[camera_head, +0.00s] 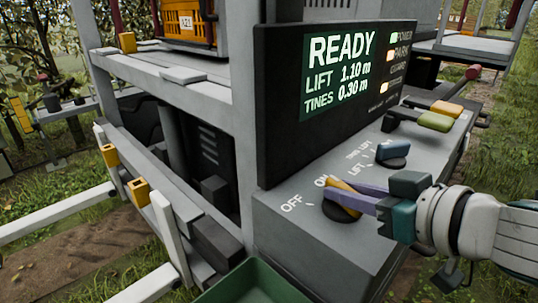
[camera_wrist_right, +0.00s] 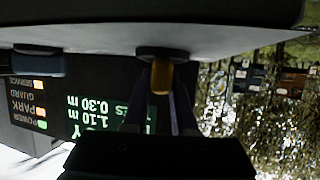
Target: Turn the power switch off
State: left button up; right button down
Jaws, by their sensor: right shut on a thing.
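The power switch (camera_head: 340,184) is a yellow-orange handle on a round black base. It sits on the grey control panel (camera_head: 290,237) beside the printed words OFF and ON. Its handle points toward ON. My right gripper (camera_head: 336,192) reaches in from the right, and its purple fingers are shut on the handle. The fingers hide part of the handle in the head view. In the right wrist view, the yellow handle (camera_wrist_right: 161,77) shows between the two fingers (camera_wrist_right: 160,108). My left gripper is not in view.
The dark display (camera_head: 337,62) reads READY, with a green light by POWER. A blue knob (camera_head: 392,152) and green and yellow levers (camera_head: 434,121) stand farther back on the panel. A green tray (camera_head: 254,284) sits low in front. White tines extend at left.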

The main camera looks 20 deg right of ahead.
jog(key=shift+d+n+g+y, duration=0.2)
jog(key=shift+n+g+y, duration=0.1)
jog(key=shift+n+y, duration=0.7)
jog(key=shift+w+n+g+y+b, duration=0.15)
jog(key=shift+n+g+y+b, duration=0.15)
jog(key=shift+n+y, duration=0.65)
jog(key=n+g+y+b, duration=0.2)
jog(key=n+y, duration=0.1)
jog(key=shift+f+n+g+y+b, duration=0.1)
jog(key=shift+n+g+y+b, duration=0.2)
jog(key=shift+b, duration=0.1)
jog(key=shift+n+g+y+b, duration=0.45)
jog(key=shift+n+g+b, duration=0.1)
jog(key=shift+g, duration=0.15)
jog(key=c, duration=0.7)
grip_release()
